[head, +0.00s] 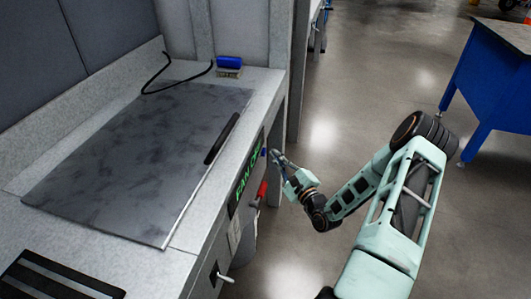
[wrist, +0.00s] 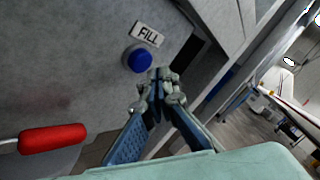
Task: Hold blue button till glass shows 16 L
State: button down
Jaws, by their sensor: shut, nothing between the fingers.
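The round blue button (wrist: 138,60) sits on the grey panel under a white FILL label (wrist: 147,34). It also shows as a small blue spot in the head view (head: 264,152). My gripper (wrist: 162,76) is shut and empty, its tips just right of and below the button in the wrist view. In the head view my gripper (head: 278,157) is at the bench's front face, close to the button. I cannot tell whether the tips touch it. I cannot make out a glass or any litre reading.
A red handle (wrist: 52,138) is on the same panel, left of my gripper; green lettering (head: 247,179) is on the bench front. A dark sheet (head: 140,160) and a blue-topped brush (head: 229,65) lie on the bench. A blue table (head: 490,80) stands right; floor between is open.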

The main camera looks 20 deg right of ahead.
jog(key=shift+a, duration=0.1)
jog(key=shift+w+a, duration=0.2)
jog(key=shift+w, duration=0.05)
jog(key=shift+w+a, duration=0.25)
jog(key=shift+a, duration=0.2)
dwell(7.2)
